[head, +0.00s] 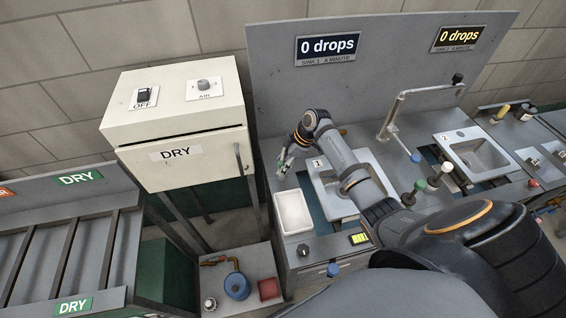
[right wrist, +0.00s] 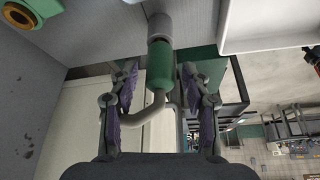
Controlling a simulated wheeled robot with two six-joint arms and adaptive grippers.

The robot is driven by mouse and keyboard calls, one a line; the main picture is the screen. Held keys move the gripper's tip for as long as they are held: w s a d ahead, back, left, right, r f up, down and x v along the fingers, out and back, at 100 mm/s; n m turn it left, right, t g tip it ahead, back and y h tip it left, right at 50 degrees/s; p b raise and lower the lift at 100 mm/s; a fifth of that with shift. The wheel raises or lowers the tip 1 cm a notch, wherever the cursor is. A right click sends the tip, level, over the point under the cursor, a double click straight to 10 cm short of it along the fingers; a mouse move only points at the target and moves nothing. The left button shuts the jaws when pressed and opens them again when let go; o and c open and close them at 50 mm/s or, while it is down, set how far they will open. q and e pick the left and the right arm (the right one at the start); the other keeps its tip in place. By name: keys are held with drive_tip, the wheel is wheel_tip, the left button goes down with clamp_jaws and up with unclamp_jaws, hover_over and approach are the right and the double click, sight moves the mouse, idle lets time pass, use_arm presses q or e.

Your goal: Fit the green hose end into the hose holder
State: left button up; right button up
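In the right wrist view a green hose end (right wrist: 160,66) hangs between the two fingers of my right gripper (right wrist: 159,85). A thin grey hose bends away below it, and a pale grey cylinder (right wrist: 160,27) sits in line above it. I cannot tell whether that cylinder is the holder or part of the hose end. The purple-padded fingers stand apart, with a visible gap on each side of the green part. In the head view my right gripper (head: 286,160) is at the back left of sink 1, small and partly unclear. My left gripper is not in view.
A white tray (head: 293,212) lies left of the sink 1 basin (head: 340,207). The cream DRY cabinet (head: 178,120) stands close to the left, and the grey back panel (head: 375,75) rises behind. A brass-coloured ring (right wrist: 18,14) shows at the wrist view's upper left.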

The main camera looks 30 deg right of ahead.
drive_tip(key=v, duration=1.2)
idle(0.6)
